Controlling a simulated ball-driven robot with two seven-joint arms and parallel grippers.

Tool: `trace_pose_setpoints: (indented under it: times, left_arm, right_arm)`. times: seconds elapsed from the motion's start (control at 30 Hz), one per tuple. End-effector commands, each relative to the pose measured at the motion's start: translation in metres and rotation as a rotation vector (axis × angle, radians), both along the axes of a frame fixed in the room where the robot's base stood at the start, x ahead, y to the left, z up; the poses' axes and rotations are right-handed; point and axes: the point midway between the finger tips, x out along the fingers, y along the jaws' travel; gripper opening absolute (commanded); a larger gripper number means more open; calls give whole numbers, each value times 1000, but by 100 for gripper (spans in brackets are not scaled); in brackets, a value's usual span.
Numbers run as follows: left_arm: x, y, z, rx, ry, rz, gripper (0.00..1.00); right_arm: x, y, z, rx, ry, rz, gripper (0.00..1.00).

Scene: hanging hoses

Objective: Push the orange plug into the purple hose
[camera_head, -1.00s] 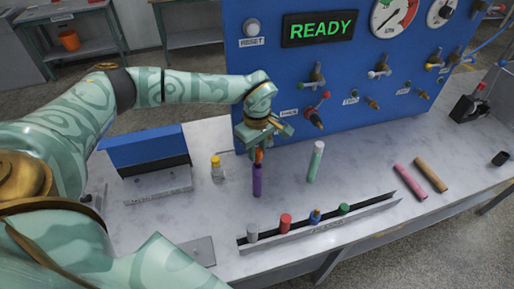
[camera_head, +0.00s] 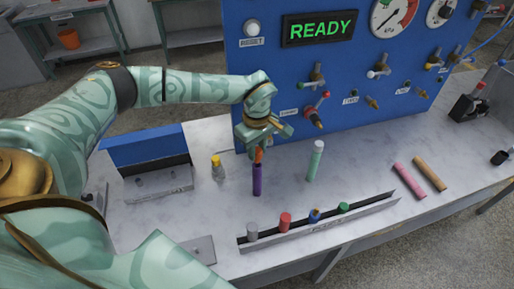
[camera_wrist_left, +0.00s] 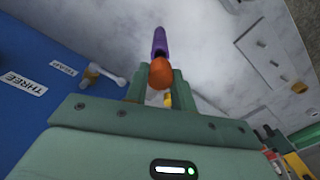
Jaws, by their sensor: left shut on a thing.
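The orange plug (camera_head: 259,154) is held in my left gripper (camera_head: 260,146), whose fingers are shut on it. The purple hose (camera_head: 257,180) stands upright on the bench directly below the plug. In the left wrist view the round orange plug (camera_wrist_left: 161,74) sits between the fingers, and the purple hose (camera_wrist_left: 159,42) extends just beyond it. A dark hose opening shows beside the plug there. The plug and hose end are very close; I cannot tell whether they touch. My right gripper is not in view.
A pale green hose (camera_head: 316,160) stands to the right. A rail (camera_head: 330,233) holding several coloured plugs lies in front. A yellow-topped piece (camera_head: 217,167) stands left. The blue panel (camera_head: 270,85) with valves rises behind. Pink (camera_head: 410,181) and tan (camera_head: 430,174) hoses lie right.

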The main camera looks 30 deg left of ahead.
Motion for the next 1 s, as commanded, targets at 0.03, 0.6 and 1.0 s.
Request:
trace_pose_setpoints:
  times: [0.03,0.6,1.0]
  left_arm:
    - [0,0,0,0,0,0,3]
    - [0,0,-1,0,1,0,3]
    - [0,0,-11,0,1,0,3]
  right_arm:
    - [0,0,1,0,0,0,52]
    - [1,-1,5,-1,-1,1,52]
    - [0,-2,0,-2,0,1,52]
